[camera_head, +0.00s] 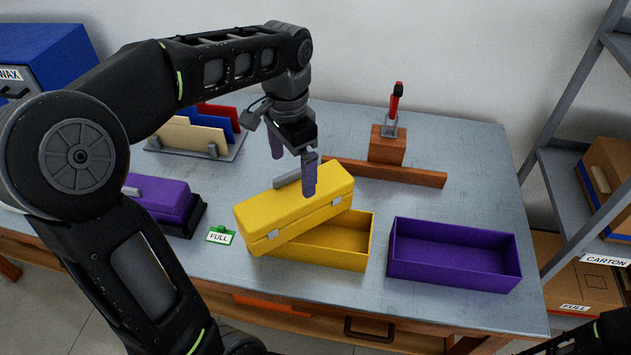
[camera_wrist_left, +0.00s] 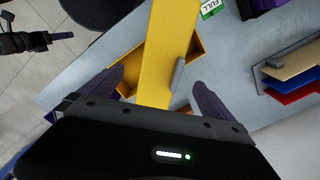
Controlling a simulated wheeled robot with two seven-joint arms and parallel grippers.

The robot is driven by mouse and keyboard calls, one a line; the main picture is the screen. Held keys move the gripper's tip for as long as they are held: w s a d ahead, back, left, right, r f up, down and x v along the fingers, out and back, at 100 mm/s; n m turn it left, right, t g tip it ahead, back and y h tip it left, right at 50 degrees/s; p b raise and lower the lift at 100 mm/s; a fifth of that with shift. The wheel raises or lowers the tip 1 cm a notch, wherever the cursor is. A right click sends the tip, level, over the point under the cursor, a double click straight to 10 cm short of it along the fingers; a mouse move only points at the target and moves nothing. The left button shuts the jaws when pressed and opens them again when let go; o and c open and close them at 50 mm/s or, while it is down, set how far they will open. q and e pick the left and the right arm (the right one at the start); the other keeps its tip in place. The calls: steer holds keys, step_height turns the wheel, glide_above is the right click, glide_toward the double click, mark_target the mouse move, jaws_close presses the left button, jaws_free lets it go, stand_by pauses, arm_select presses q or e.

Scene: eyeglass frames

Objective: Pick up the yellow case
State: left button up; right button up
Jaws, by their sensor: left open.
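The yellow case (camera_head: 295,208) is a long closed box with grey latches and a grey handle on its lid. It lies askew across an open yellow tray (camera_head: 340,251), partly covering it. In the left wrist view the case (camera_wrist_left: 165,45) runs between my fingers, with the tray's corners showing on both sides. My left gripper (camera_head: 293,173) is open, pointing down at the case by the handle, its fingers on either side. I cannot tell whether they touch it. My right gripper (camera_wrist_left: 60,36) appears small in the left wrist view; its jaws are unclear.
An open, empty purple tray (camera_head: 455,257) stands to the right. A purple case (camera_head: 160,200) on a dark base and a green FULL tag (camera_head: 220,236) are to the left. Behind are a folder rack (camera_head: 195,150) and a wooden block (camera_head: 387,146) with a red-handled clamp.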

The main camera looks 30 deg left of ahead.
mark_target(295, 192)
arm_select(q)
steer(key=shift+w+r, duration=0.1)
steer(key=shift+w, duration=0.15)
steer(key=shift+s, duration=0.2)
steer(key=shift+w+f, duration=0.1)
steer(key=shift+f, duration=1.2)
step_height(295, 192, down, 5)
steer(key=shift+w+f+p, duration=0.1)
steer(key=shift+w+p, duration=0.05)
steer(key=shift+p, duration=0.55)
steer(key=shift+c, duration=0.2)
steer(key=c, duration=2.1)
